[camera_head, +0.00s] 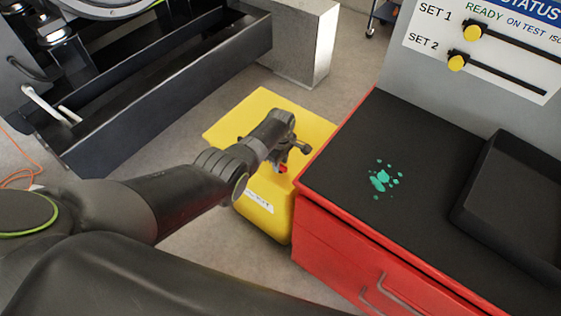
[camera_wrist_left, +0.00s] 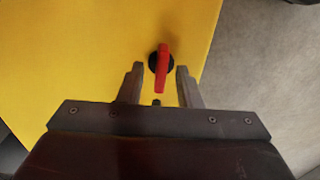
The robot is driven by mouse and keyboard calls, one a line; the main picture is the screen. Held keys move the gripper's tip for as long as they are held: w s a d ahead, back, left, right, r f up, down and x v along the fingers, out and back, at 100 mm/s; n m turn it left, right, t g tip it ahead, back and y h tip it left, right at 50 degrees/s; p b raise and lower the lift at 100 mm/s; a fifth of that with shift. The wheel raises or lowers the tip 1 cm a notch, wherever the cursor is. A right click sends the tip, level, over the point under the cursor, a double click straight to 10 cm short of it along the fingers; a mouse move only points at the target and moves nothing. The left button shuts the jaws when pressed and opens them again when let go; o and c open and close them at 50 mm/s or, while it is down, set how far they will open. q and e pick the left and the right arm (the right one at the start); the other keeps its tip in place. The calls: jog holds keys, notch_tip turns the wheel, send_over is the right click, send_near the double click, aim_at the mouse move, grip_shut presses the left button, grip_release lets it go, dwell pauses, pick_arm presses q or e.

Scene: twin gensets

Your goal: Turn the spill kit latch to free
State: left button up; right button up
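The yellow spill kit (camera_head: 262,205) stands on the floor beside the red cabinet, and its yellow face fills much of the left wrist view (camera_wrist_left: 80,50). Its latch is a red handle (camera_wrist_left: 162,68) on a round black base, pointing roughly up and down in the wrist view. A bit of the red latch (camera_head: 283,169) shows in the head view below my gripper. My left gripper (camera_head: 293,158) is open, and in the wrist view its two fingers (camera_wrist_left: 156,82) stand on either side of the latch handle with gaps visible. My right gripper is not in view.
The red cabinet (camera_head: 330,240) with a black top is close to the right of the kit. A green splatter (camera_head: 381,180) and a black tray (camera_head: 515,190) are on its top. A dark metal frame (camera_head: 160,105) and a grey block (camera_head: 300,45) stand behind.

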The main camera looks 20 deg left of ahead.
aim_at(281, 164)
pick_arm(q)
jog(key=shift+r+p, duration=0.3)
jog(key=shift+r, duration=0.15)
notch_tip(281, 164, up, 6)
jog(key=p, duration=0.2)
jog(key=shift+f+p, duration=0.2)
jog(key=shift+p, duration=0.15)
notch_tip(281, 164, up, 11)
jog(key=p, duration=0.1)
